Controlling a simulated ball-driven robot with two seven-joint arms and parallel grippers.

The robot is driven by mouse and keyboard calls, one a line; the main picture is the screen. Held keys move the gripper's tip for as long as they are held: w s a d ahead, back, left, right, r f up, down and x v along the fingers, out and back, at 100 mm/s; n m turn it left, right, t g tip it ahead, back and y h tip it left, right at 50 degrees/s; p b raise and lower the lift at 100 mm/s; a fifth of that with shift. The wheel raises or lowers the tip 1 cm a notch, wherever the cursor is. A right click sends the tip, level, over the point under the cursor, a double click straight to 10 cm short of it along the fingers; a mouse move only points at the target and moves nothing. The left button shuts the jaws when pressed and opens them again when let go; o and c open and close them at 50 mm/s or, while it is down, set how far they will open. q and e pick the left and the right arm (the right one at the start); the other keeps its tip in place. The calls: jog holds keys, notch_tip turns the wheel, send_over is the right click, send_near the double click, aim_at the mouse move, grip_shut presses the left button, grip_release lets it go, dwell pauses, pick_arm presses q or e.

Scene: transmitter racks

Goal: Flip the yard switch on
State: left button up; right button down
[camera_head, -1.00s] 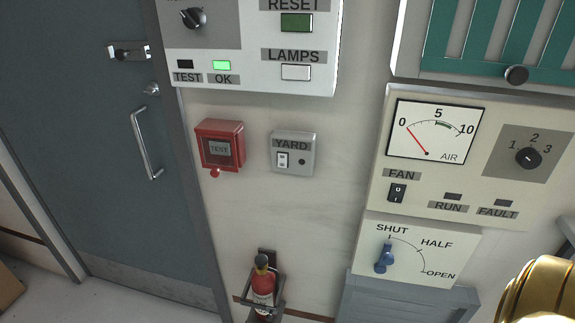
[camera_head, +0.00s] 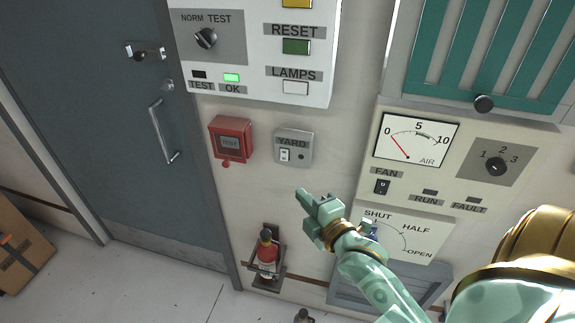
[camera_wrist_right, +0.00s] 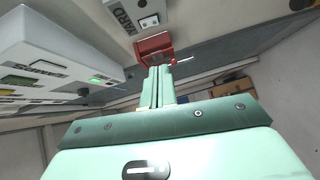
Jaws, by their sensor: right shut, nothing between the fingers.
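The yard switch (camera_head: 285,154) is a small white rocker on a grey box (camera_head: 304,138) labelled YARD, mounted on the wall in the head view. A small dark round spot sits to the right of the rocker. In the right wrist view the box (camera_wrist_right: 128,7) shows at the top, partly cut off. My right gripper (camera_head: 304,196) is shut and empty, below and slightly right of the box, apart from it in the picture. It also shows in the right wrist view (camera_wrist_right: 159,72), fingers together. My left gripper is not in view.
A panel with RESET and LAMPS buttons (camera_head: 296,88) is above. A fan and air gauge panel (camera_head: 425,165) is to the right. A fire extinguisher (camera_head: 267,252) hangs below. A grey door (camera_head: 100,110) is at left.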

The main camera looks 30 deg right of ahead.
send_near(284, 155)
jog(key=w+a+f, duration=0.2)
jog(key=w+a, duration=0.1)
jog(key=a, duration=0.1)
jog(key=w+d, duration=0.1)
jog(key=w+d+b, duration=0.1)
jog(key=w+d, duration=0.1)
jog(key=shift+w+d, duration=0.2)
jog(key=shift+w, duration=0.05)
